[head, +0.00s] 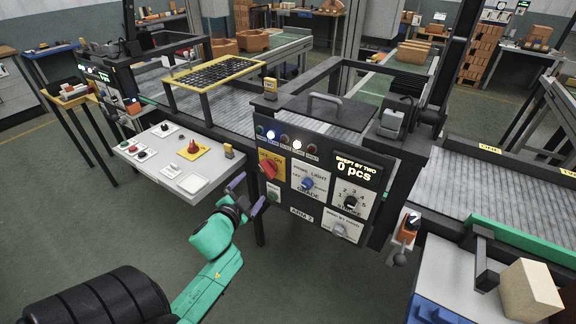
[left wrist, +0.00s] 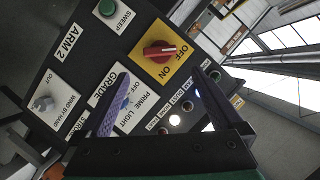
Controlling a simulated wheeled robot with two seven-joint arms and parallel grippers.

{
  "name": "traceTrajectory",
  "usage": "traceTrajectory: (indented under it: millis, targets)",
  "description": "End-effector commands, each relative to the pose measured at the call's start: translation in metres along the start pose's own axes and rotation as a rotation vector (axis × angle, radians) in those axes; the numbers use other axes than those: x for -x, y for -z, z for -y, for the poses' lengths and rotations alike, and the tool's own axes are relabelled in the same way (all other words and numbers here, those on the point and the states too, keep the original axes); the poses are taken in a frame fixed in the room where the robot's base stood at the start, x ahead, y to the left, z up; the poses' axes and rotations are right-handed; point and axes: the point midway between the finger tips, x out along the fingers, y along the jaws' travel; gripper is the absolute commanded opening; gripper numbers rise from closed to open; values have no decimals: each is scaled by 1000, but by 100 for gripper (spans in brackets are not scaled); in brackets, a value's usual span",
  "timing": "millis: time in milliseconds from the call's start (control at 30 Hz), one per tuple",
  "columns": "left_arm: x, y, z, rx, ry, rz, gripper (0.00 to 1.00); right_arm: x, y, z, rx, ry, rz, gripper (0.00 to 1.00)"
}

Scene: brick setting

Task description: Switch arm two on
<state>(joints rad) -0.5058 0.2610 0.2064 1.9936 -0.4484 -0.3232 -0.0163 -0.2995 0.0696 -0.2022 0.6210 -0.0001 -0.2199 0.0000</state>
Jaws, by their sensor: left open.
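The arm two panel (head: 325,180) is a dark upright board labelled ARM 2. Its red rotary switch (head: 268,169) sits on a yellow plate at the panel's upper left; the switch also shows in the left wrist view (left wrist: 160,51), with OFF and ON printed beside it. I cannot tell for sure which word it points to. My left gripper (head: 249,193) is open and empty, just in front of and below the switch. In the left wrist view its fingers (left wrist: 157,98) are spread, with the switch beyond the gap between the tips. My right gripper is not in view.
A green sweep button (head: 273,195) sits under the switch. A blue knob (head: 308,183), a black dial (head: 350,202) and a grey knob (head: 339,229) share the panel. A light control desk (head: 210,178) with a red button stands to the left. The floor in front is clear.

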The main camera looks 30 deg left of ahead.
Motion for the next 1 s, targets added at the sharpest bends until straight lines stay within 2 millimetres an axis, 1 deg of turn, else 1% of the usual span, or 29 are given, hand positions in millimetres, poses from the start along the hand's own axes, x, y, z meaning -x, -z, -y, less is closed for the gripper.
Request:
traceTrajectory:
  millis: [167,400,500,600,667,900,967,1000]
  targets:
    - [-39,1,1,1,2,-1,100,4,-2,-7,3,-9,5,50]
    - [-104,0,0,3,1,1,100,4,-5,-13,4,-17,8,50]
    - [-123,0,-1,3,0,1,100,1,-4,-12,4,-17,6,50]
    - [-135,0,-1,3,-1,1,100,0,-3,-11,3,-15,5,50]
    - [-138,0,-1,3,-2,1,100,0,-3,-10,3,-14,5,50]
    - [-139,0,-1,3,-2,1,100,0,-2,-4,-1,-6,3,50]
    - [-139,0,-1,3,-2,1,77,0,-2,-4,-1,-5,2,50]
    - [-139,0,-1,3,-2,1,62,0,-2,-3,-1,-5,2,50]
